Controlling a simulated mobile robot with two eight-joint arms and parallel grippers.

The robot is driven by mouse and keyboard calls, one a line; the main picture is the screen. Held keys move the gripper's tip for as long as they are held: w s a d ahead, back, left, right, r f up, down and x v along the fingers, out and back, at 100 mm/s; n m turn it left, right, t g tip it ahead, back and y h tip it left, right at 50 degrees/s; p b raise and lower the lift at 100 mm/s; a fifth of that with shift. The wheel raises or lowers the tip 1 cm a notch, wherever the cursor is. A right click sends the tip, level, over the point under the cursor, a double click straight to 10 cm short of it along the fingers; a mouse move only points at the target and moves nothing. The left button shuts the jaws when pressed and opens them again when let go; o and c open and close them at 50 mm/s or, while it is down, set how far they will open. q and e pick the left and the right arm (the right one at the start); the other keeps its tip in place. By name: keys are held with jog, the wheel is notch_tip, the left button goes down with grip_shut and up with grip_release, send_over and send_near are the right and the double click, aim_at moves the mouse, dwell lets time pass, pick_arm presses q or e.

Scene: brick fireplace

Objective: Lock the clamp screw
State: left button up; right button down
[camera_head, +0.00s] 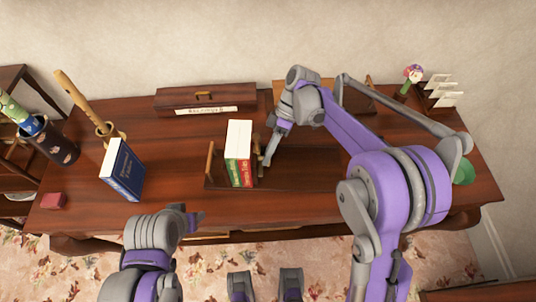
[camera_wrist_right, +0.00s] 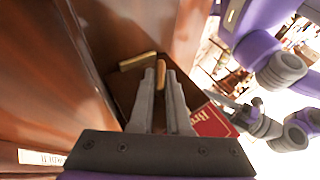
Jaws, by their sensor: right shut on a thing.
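A dark wooden book rack (camera_head: 310,168) lies on the desk, with green and red books (camera_head: 240,160) standing in it.
A blue book (camera_head: 122,170) stands left of the rack, by a holder with a wooden stick (camera_head: 72,90). A dark box (camera_head: 205,98) lies behind. A flower vase (camera_head: 408,85) and a card rack (camera_head: 443,92) stand at back right.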

dwell(0.3)
jog(key=c, duration=0.9)
grip_release()
jog(key=v, duration=1)
jog(key=shift+w+d+r+p, duration=0.2)
jog(key=shift+r+p, duration=0.1)
